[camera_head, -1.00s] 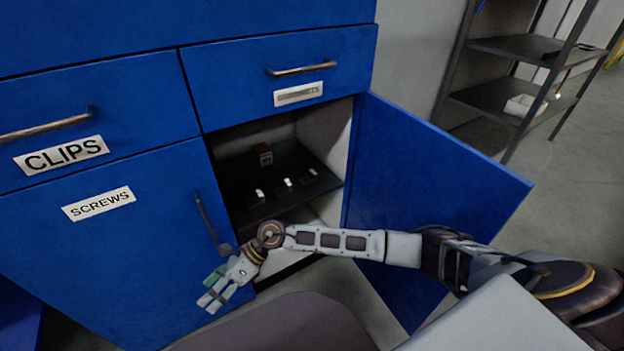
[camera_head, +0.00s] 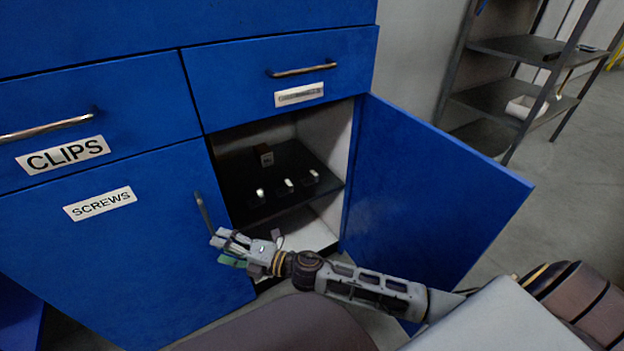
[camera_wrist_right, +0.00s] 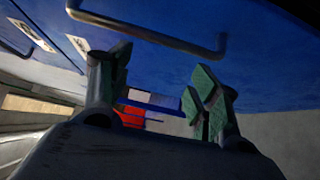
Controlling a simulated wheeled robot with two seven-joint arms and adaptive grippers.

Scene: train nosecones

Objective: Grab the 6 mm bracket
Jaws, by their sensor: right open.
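Three small dark pieces with white tops stand in a row on a dark shelf (camera_head: 285,208) inside the open cabinet: a left piece (camera_head: 260,193), a middle piece (camera_head: 288,184) and a right piece (camera_head: 313,175). I cannot read which is the 6 mm bracket. A brown block (camera_head: 265,156) with a small label sits behind them. My right gripper (camera_head: 222,250) is open and empty, in front of and below the shelf, near the left door's handle. The right wrist view shows its green-padded fingers (camera_wrist_right: 158,80) spread apart. My left gripper is out of view.
The blue right door (camera_head: 430,190) stands open beside my right arm. The left door, labelled SCREWS (camera_head: 100,203), is shut, with a vertical handle (camera_head: 203,214) close to my gripper. Shut drawers (camera_head: 285,80) lie above the opening. A metal rack (camera_head: 500,95) stands at far right.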

